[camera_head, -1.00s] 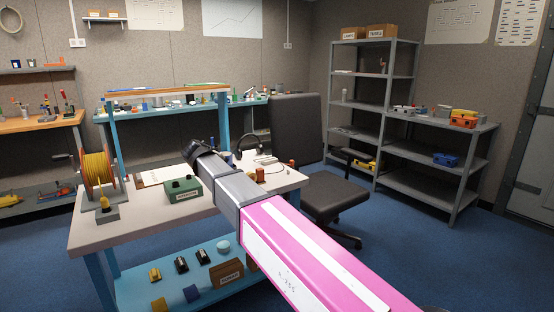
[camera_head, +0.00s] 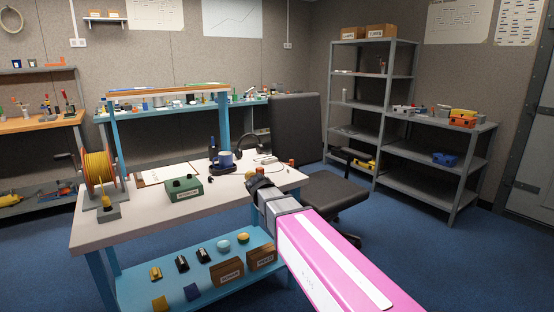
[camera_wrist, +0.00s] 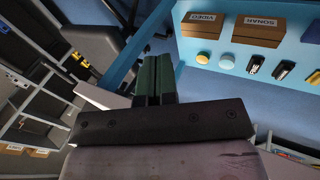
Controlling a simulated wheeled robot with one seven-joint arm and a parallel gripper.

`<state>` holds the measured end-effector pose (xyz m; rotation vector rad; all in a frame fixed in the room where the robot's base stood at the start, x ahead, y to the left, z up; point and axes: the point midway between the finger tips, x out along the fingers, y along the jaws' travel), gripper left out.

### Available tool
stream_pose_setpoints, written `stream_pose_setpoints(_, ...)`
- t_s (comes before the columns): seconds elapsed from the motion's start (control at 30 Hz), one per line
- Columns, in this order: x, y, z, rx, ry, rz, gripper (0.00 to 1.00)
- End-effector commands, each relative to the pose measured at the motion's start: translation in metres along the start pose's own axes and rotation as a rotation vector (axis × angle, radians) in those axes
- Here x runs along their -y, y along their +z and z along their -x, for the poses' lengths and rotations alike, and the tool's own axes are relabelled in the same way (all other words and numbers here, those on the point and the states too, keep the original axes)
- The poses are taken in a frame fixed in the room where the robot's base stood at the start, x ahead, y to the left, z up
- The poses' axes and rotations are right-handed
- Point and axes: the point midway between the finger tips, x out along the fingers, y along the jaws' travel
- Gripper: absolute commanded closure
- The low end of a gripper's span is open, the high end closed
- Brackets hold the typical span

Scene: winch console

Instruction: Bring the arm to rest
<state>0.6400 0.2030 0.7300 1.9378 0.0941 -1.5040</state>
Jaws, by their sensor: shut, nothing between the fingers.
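My arm, with a pink and white link, reaches in from the lower right in the head view. My gripper (camera_head: 256,182) is at the arm's end, in front of the right end of the workbench (camera_head: 110,232). In the wrist view its two dark green fingers (camera_wrist: 154,78) lie together, shut with nothing between them. In the head view the fingertips are small and dark, so I cannot tell whether they are clear of the bench edge.
A black chair (camera_head: 335,187) stands close on the right. The lower shelf holds cartons (camera_head: 227,272). Blue floor (camera_head: 400,235) is free at right.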

Motion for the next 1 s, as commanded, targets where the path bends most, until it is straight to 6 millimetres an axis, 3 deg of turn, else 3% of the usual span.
stream_pose_setpoints(0.03, -0.006, 0.029, -0.02, 0.027, -0.034, -0.038, 1.0)
stream_pose_setpoints(0.2, -0.016, 0.099, -0.073, 0.095, -0.152, -0.164, 1.0)
stream_pose_setpoints(0.4, -0.019, 0.181, -0.119, 0.167, -0.287, -0.332, 1.0)
stream_pose_setpoints(0.53, -0.016, 0.224, -0.137, 0.204, -0.359, -0.433, 1.0)
stream_pose_setpoints(0.7, -0.013, 0.256, -0.149, 0.229, -0.418, -0.518, 1.0)
stream_pose_setpoints(1.0, -0.013, 0.263, -0.152, 0.234, -0.432, -0.541, 1.0)
